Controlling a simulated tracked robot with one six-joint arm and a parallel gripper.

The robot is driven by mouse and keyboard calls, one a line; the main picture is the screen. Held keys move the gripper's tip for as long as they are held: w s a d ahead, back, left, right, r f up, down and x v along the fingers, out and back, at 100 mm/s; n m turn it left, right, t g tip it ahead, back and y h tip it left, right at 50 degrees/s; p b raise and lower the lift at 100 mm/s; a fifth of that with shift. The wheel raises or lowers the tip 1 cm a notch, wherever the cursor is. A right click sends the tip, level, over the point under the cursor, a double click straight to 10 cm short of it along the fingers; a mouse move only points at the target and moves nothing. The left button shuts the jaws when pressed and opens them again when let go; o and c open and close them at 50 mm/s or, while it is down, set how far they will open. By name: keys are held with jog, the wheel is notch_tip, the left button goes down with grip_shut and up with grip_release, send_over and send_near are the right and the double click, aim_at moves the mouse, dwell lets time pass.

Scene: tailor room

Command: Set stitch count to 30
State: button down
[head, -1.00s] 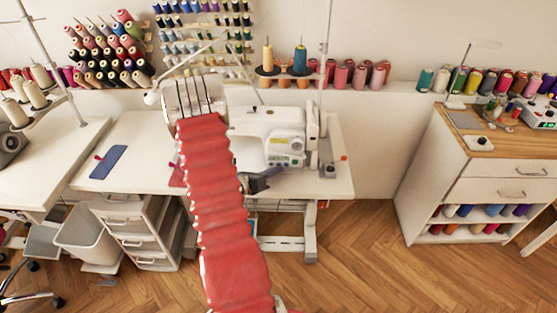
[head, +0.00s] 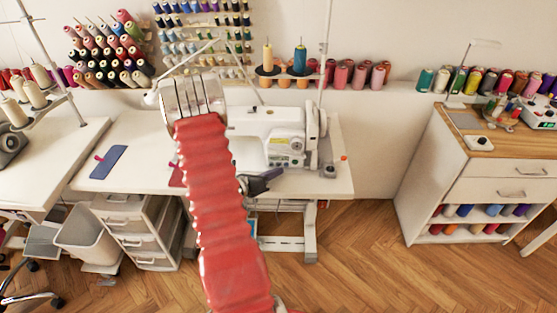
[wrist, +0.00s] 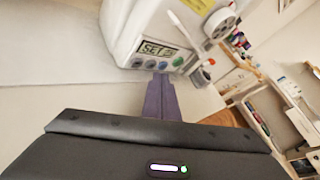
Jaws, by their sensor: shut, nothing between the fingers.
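The white sewing machine (head: 250,125) stands on the white table. Its control panel is on the lower right of the machine, and in the wrist view its display (wrist: 160,54) reads "SET" followed by small digits that I cannot read surely. Small round buttons (wrist: 178,61) sit along the panel's lower edge, below and beside the display. My gripper (head: 276,174) is in front of the panel. In the wrist view its purple fingers (wrist: 160,77) are together, empty, and point at the panel just below the display. I cannot tell whether the tips touch a button.
The white table (head: 325,180) has free room in front of the machine's right end. A blue flat piece (head: 108,162) lies on its left part. Thread spools (head: 350,74) line the wall behind. A wooden-topped cabinet (head: 480,150) stands apart at the right.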

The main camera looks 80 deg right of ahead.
aim_at(274, 192)
jog(key=shift+a, duration=0.1)
jog(key=shift+s+a, duration=0.2)
jog(key=shift+a, duration=0.75)
jog(key=shift+s+a, duration=0.25)
jog(key=shift+a, duration=0.65)
jog(key=shift+s+a, duration=0.2)
jog(key=shift+a, duration=0.75)
dwell(0.9)
